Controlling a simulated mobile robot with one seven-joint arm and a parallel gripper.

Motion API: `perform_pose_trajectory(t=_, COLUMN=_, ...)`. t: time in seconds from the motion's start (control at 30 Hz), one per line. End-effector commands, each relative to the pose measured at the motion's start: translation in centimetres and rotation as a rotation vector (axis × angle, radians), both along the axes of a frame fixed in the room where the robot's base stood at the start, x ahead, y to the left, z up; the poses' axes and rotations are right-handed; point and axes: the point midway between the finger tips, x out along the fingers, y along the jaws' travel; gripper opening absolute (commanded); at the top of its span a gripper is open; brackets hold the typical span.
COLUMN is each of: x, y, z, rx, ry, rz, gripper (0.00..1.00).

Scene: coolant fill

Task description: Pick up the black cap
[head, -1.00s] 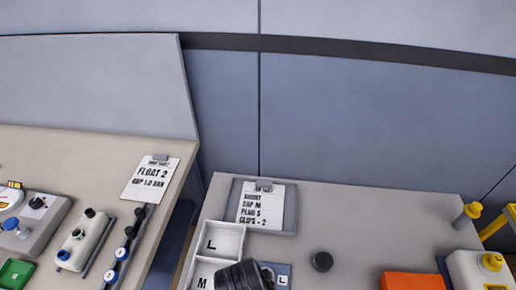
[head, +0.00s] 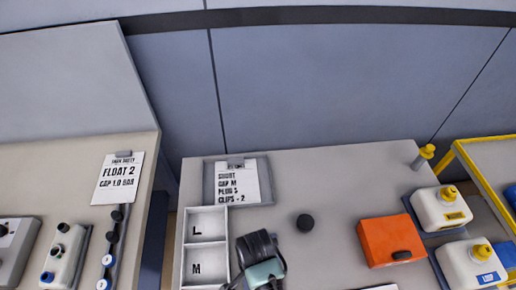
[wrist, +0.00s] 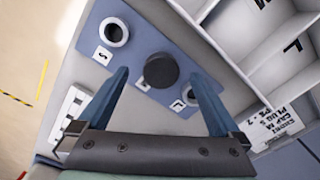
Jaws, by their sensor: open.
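A round black cap (wrist: 160,70) shows in the wrist view on a blue mat (wrist: 182,38), between two pale ring-shaped parts beside the S and L labels. My gripper (wrist: 159,76) is open and empty. Its two blue fingers point toward the cap, one on each side in the picture; I see no contact. In the head view my gripper (head: 264,272) is at the lower middle, and my wrist hides the mat and the cap on it. Another round black piece (head: 305,223) lies loose on the grey table in the head view.
A white tray (head: 207,211) with L and M compartments stands left of my gripper. A clipboard (head: 209,185) lies behind it. To the right are an orange box (head: 385,238) and white jugs (head: 436,214) with yellow caps. The table between board and orange box is mostly clear.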

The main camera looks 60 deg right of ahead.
Motion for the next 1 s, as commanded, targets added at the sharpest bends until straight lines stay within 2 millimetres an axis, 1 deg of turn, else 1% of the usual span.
perform_pose_trajectory(t=0.2, x=0.0, y=-0.7, z=-2.4, rx=0.002, ry=0.003, rz=-0.001, gripper=1.0)
perform_pose_trajectory(t=0.33, x=0.0, y=-0.6, z=-4.0, rx=0.001, ry=0.002, rz=0.0, gripper=1.0)
perform_pose_trajectory(t=0.43, x=0.0, y=-0.6, z=-4.5, rx=-0.001, ry=0.0, rz=0.0, gripper=1.0)
perform_pose_trajectory(t=0.67, x=0.0, y=-0.6, z=-4.6, rx=-0.001, ry=-0.001, rz=0.001, gripper=1.0)
perform_pose_trajectory(t=0.77, x=0.0, y=-0.6, z=-4.6, rx=-0.001, ry=0.0, rz=0.001, gripper=0.84)
perform_pose_trajectory(t=0.8, x=0.0, y=-0.6, z=-4.6, rx=-0.001, ry=0.0, rz=0.001, gripper=0.77)
perform_pose_trajectory(t=0.87, x=0.0, y=-0.6, z=-4.6, rx=-0.001, ry=0.0, rz=0.001, gripper=0.66)
perform_pose_trajectory(t=1.0, x=0.0, y=-0.6, z=-4.6, rx=-0.001, ry=0.0, rz=0.001, gripper=0.41)
